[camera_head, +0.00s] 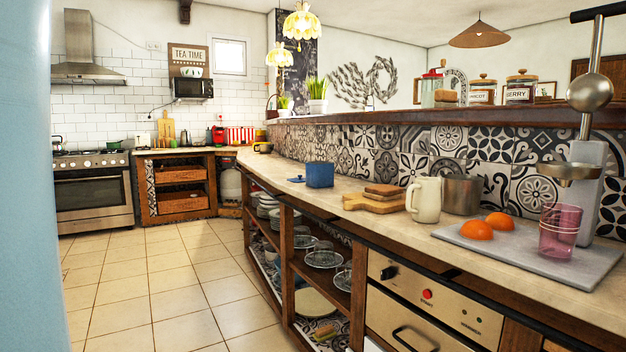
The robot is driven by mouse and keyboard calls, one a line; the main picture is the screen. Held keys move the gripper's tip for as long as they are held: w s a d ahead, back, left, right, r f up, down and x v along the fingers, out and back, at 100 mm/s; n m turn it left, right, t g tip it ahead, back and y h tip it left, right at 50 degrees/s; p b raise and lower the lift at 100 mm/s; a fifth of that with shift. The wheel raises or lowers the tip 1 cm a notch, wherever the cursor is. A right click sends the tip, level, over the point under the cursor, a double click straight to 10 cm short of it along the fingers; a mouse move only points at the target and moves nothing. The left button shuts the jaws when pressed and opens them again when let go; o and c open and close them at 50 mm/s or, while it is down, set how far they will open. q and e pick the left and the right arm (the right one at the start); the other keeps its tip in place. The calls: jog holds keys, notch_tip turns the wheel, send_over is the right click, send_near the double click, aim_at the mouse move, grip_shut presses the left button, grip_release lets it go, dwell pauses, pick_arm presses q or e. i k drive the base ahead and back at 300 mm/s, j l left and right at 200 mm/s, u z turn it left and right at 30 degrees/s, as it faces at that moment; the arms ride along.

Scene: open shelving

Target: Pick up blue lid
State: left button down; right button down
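A small, flat blue piece that looks like the blue lid (296,180) lies on the long wooden counter (360,221), close to its front edge. A small dark spot shows on top of it. Just right of it stands a squarish blue container (320,175); whether the two touch is too small to tell. Neither my left nor my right gripper is in view.
Right of the container are wooden boards (376,202), a cream jug (424,199), a metal pot (462,194), orange halves (476,230) and a pink glass (559,231). Open shelves hold plates (323,259). The tiled floor (170,270) is clear. A pale blue surface (24,180) blocks the left.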

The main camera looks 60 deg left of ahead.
aim_at(299, 179)
jog(key=u, duration=2.4)
jog(key=i+u, duration=0.25)
jog(key=i, duration=1.25)
jog(key=i+j, duration=0.1)
jog(key=i, duration=2.3)
jog(key=i+z, duration=0.1)
jog(key=z, duration=0.35)
jog(key=i+z, duration=0.1)
jog(key=z, duration=0.35)
jog(key=i+z, duration=0.1)
jog(key=z, duration=0.35)
jog(key=j+z, duration=0.1)
jog(key=z, duration=0.35)
jog(key=i+j+z, duration=0.15)
jog(key=z, duration=0.3)
